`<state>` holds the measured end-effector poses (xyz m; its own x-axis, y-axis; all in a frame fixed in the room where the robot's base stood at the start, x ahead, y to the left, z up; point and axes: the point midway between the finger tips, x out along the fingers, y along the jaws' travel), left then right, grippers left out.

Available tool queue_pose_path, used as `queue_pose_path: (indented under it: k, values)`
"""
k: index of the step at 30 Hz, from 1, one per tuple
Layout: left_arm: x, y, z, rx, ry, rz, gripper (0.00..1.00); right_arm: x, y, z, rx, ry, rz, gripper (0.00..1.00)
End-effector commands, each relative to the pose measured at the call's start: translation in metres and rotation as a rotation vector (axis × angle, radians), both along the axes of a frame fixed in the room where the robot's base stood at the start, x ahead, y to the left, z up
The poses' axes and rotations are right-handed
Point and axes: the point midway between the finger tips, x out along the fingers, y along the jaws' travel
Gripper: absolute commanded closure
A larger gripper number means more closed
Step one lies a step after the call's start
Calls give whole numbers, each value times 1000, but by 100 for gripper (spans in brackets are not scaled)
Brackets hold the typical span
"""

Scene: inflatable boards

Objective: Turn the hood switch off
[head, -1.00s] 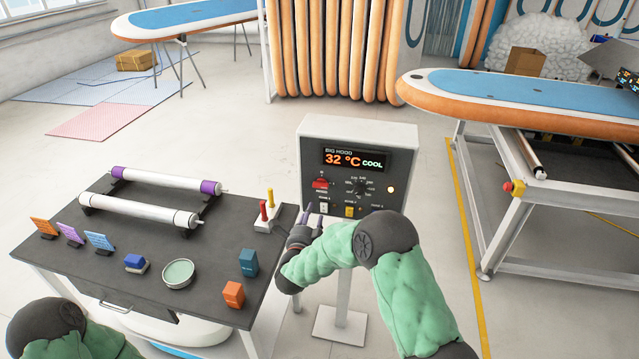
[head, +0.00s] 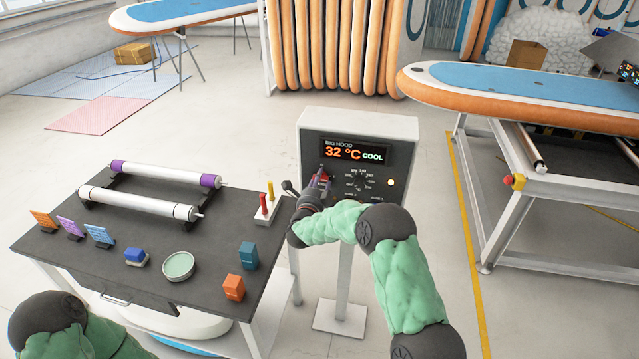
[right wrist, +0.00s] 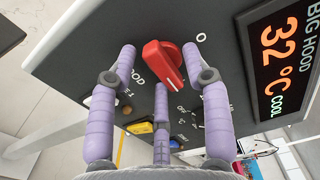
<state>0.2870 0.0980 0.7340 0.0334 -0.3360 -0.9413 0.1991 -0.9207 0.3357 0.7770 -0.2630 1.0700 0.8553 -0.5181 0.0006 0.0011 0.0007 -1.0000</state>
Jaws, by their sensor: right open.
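The hood control box (head: 358,125) stands on a post, its display (head: 355,152) reading "BIG HOOD 32 °C COOL". Its red rotary switch shows clearly in the right wrist view (right wrist: 163,64), with an "O" mark beside it. In the head view the switch is mostly hidden by my right gripper (head: 320,180), which is at the panel's left side. In the right wrist view the purple fingers (right wrist: 160,85) are spread open, with the red switch between and just beyond them; contact cannot be told. My left gripper is out of view; only part of my left arm shows.
A dark worktable (head: 120,225) stands left of the box, with white rollers (head: 140,205), a teal block (head: 249,255), an orange block (head: 233,287) and a small stand with red and yellow handles (head: 267,210). A board table (head: 530,95) stands at the right.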

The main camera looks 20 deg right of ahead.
Motion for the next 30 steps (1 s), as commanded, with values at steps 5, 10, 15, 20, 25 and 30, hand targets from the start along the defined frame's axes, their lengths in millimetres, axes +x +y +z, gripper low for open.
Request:
queue_pose_path:
  k: [5,10,15,20,25,30]
  values:
    - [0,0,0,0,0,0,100,1,-1,0,0,1,1,51]
    - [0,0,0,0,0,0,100,1,0,0,0,1,1,71]
    - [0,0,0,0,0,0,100,1,0,-1,0,4,1,96]
    - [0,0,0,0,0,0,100,0,0,-3,-6,9,1,96]
    - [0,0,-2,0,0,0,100,0,0,-4,-42,33,2,96]
    - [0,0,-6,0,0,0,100,-1,0,-6,-124,86,3,96]
